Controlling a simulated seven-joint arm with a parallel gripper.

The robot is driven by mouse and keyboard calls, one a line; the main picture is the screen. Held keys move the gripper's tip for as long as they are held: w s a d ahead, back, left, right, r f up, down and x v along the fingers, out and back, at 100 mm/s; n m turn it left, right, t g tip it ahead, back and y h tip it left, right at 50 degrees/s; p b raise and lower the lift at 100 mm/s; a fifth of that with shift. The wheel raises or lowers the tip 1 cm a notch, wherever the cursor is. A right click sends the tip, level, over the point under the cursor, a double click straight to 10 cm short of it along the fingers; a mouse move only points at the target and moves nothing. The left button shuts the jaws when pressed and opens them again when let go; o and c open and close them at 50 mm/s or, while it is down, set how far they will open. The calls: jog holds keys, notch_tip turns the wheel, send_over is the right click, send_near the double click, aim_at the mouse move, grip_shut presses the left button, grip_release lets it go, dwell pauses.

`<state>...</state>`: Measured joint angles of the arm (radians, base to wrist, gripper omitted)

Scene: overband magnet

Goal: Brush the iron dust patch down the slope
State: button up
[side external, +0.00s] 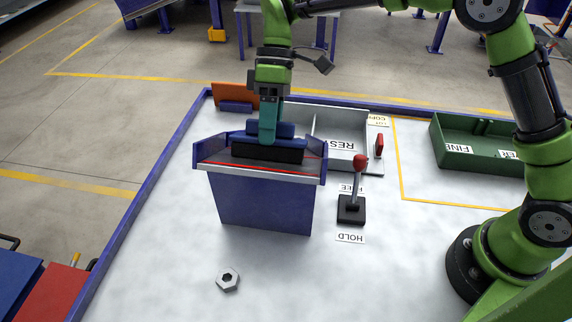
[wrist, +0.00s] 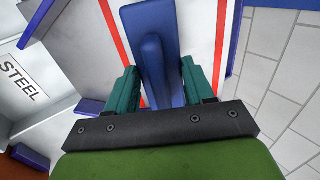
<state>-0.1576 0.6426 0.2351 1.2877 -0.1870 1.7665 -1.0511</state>
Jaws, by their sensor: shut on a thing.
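My gripper (side external: 267,132) is shut on the handle of a blue brush (side external: 286,130). The brush has a wide black bristle block (side external: 268,153). In the wrist view the blue handle (wrist: 160,70) sits between my teal fingers. The brush is over the light sloped plate (side external: 312,167), which has red lines and blue side walls and tops a blue box (side external: 262,203). The bristles appear to be at the plate, but I cannot tell if they touch it. No iron dust patch can be made out; the brush covers much of the plate.
A lever with a red knob (side external: 360,161) stands right of the box, between labels, one reading HOLD (side external: 350,238). A grey bin (side external: 340,120) lies behind. A green tray (side external: 480,150) is at the right. A hex nut (side external: 228,279) lies in front on otherwise clear table.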

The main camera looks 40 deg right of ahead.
jog(key=shift+w+d+f, duration=0.25)
jog(key=shift+d+f, duration=0.05)
jog(key=shift+f, duration=0.2)
jog(key=shift+w+d+f, duration=1.15)
jog(key=shift+d+f, duration=0.05)
jog(key=shift+r, duration=0.1)
jog(key=v, duration=0.7)
jog(key=shift+w+r, duration=0.1)
jog(key=shift+r, duration=0.1)
